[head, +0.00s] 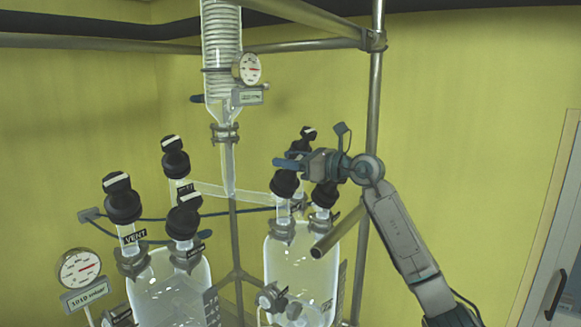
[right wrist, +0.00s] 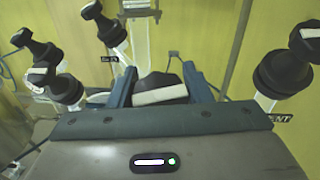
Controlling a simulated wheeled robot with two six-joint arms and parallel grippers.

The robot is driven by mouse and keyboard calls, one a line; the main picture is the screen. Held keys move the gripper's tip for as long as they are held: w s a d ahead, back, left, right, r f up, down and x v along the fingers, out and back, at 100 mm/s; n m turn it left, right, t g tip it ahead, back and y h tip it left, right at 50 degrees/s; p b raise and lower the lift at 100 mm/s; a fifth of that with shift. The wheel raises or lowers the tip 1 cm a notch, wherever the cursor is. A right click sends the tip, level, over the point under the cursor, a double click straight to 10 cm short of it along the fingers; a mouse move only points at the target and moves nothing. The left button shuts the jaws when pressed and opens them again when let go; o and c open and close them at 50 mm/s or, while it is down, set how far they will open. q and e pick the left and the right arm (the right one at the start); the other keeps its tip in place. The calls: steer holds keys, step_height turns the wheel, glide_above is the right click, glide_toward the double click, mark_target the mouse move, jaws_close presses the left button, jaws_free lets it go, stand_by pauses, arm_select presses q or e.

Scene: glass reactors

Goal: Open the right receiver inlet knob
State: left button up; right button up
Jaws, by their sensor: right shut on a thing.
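The right glass receiver (head: 290,270) stands at the centre right in the head view, with several black knobs on its top necks. My right gripper (head: 288,163) reaches in from the right over its front-left knob (head: 285,184). In the right wrist view my right gripper (right wrist: 158,84) has its two blue fingers on either side of a black knob (right wrist: 153,80) with a white bar (right wrist: 160,95), and is shut on it. The fingers partly hide the knob's top in the head view, and its label is not readable. My left gripper is not in view.
The left glass receiver (head: 172,285) bears several black knobs, one neck labelled VENT. A glass column (head: 222,60) with a round gauge (head: 247,68) hangs above. A metal post (head: 376,110) stands close behind my right arm. Another gauge (head: 80,267) is at lower left.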

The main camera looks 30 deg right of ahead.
steer(key=n+g+y, duration=0.1)
steer(key=n+y, duration=0.1)
steer(key=shift+a+n+g+b, duration=0.1)
steer(key=shift+n+g+b, duration=0.2)
steer(key=shift+g+b, duration=0.1)
steer(key=n+g+y, duration=0.2)
steer(key=n, duration=0.1)
steer(key=shift+s+a+n+g, duration=0.15)
steer(key=shift+s+n+g, duration=0.05)
steer(key=shift+n+g, duration=0.1)
steer(key=n+g, duration=0.1)
steer(key=n+g+y, duration=0.1)
steer(key=n, duration=0.1)
steer(key=n+g+y+p, duration=0.1)
steer(key=g, duration=0.1)
steer(key=shift+s+a+n, duration=0.15)
steer(key=shift+s+n, duration=0.1)
steer(key=shift+n, duration=0.05)
steer(key=shift+s+a+f+n+g+p, duration=0.15)
steer(key=shift+n+g+p, duration=0.3)
steer(key=shift+n+g, duration=0.75)
steer(key=shift+s+d+f+n+g+p, duration=0.15)
steer(key=shift+n+g+p, duration=0.25)
steer(key=shift+n+g, duration=0.8)
steer(key=o, duration=1)
